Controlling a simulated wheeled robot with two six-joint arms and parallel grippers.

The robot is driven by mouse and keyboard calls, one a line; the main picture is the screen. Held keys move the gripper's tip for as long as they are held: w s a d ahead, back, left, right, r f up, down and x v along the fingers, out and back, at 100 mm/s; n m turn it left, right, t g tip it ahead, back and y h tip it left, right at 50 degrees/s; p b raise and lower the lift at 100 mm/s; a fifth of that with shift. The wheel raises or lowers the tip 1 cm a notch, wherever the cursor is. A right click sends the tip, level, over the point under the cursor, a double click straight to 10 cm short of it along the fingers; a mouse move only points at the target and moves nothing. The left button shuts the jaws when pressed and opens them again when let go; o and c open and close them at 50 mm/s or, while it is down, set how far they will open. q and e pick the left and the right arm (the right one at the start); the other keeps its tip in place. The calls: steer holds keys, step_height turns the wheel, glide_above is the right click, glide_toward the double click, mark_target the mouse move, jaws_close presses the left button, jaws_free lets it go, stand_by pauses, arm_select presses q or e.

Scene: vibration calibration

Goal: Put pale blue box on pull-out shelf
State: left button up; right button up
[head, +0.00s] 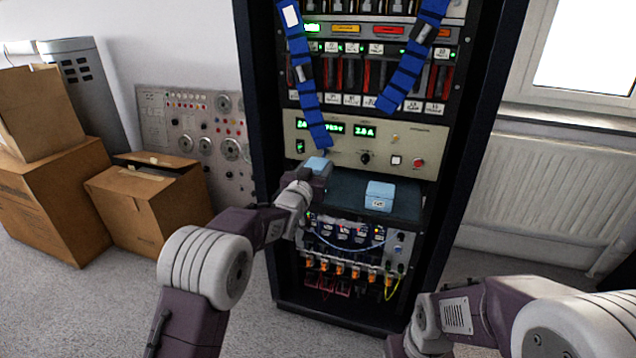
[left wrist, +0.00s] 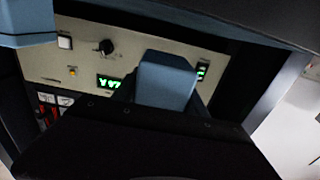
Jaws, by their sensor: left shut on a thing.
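A pale blue box (head: 316,163) is held in my left gripper (head: 314,177), at the left front of the rack's pull-out shelf (head: 345,180). In the left wrist view, whose picture is upside down, the held box (left wrist: 166,80) sticks out past the dark gripper body (left wrist: 150,140). My left gripper is shut on it; the fingertips are mostly hidden. I cannot tell whether the held box touches the shelf. My right gripper is not in view.
A beige instrument panel (head: 350,130) with green displays is just behind the shelf. Blue straps (head: 303,70) hang above it. Wired modules (head: 350,240) sit below. Cardboard boxes (head: 150,205) stand at left, a radiator (head: 545,195) at right. The shelf between the two boxes is bare.

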arm_select(q)
steer(key=shift+f+b, duration=0.95)
steer(key=shift+f, duration=1)
steer(key=shift+s, duration=0.1)
steer(key=shift+f, duration=0.15)
steer(key=o, duration=1.6)
steer(key=shift+c, duration=0.2)
steer(key=shift+r, duration=0.25)
steer(key=v, duration=1.2)
steer(key=shift+p, duration=0.3)
